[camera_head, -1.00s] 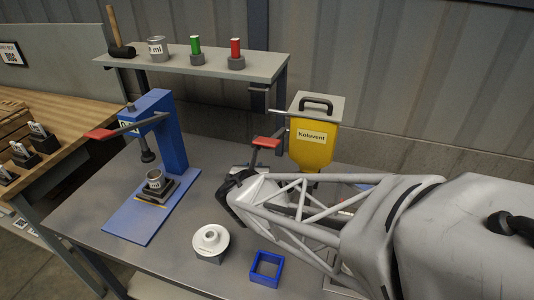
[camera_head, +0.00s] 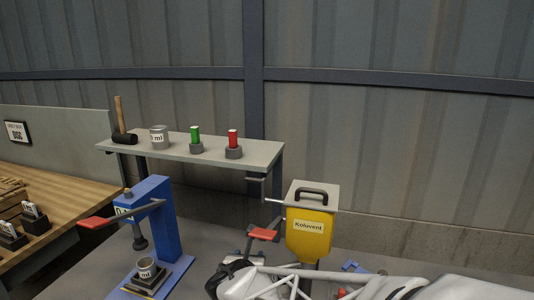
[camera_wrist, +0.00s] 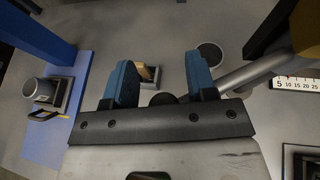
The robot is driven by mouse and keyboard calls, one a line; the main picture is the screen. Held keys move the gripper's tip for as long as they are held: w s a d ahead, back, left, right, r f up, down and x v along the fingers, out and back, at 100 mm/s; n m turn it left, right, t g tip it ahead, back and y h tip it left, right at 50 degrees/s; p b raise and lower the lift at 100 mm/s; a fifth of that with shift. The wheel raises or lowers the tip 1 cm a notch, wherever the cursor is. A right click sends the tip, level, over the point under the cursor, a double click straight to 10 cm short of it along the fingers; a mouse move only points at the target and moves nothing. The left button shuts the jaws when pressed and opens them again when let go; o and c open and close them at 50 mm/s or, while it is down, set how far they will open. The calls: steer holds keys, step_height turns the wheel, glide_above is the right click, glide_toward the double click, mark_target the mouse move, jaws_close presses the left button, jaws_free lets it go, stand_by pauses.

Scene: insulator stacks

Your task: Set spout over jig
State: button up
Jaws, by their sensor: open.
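The yellow Kolovent dispenser (camera_head: 311,233) stands on the table at the right in the head view. It has a grey top with a black handle and a red-ended lever (camera_head: 264,234) on its left. Its spout below is mostly hidden. My gripper (camera_wrist: 160,82) is open, with blue fingers on both sides. A small tan-topped block (camera_wrist: 148,74) shows beyond the gap, apart from the fingers as far as I can tell. A grey pipe-like part (camera_wrist: 250,73) lies just right of the right finger. I cannot tell which part is the jig.
The blue press (camera_head: 158,225) stands left, a grey cup (camera_head: 147,267) on its base; the cup also shows in the wrist view (camera_wrist: 43,90). A shelf (camera_head: 210,152) holds a hammer, a can and green and red pieces.

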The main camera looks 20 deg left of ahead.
steer(key=shift+w+a+m+h, duration=0.65)
steer(key=shift+w+m+h, duration=2.15)
steer(key=shift+w+h, duration=0.75)
steer(key=shift+r+v, duration=0.25)
steer(key=shift+v, duration=3.5)
steer(key=w+a+r+n+t+y, duration=0.1)
steer(key=w+a+r+y, duration=0.1)
steer(key=r, duration=0.6)
steer(key=w+a+r+y, duration=0.1)
steer(key=a+r+y, duration=0.2)
steer(key=r, duration=0.5)
steer(key=s+d+r+m+h, duration=0.1)
steer(key=d+r+m, duration=0.1)
steer(key=d+r, duration=0.7)
steer(key=shift+r+m, duration=0.4)
steer(key=shift+r, duration=0.75)
steer(key=shift+s, duration=0.15)
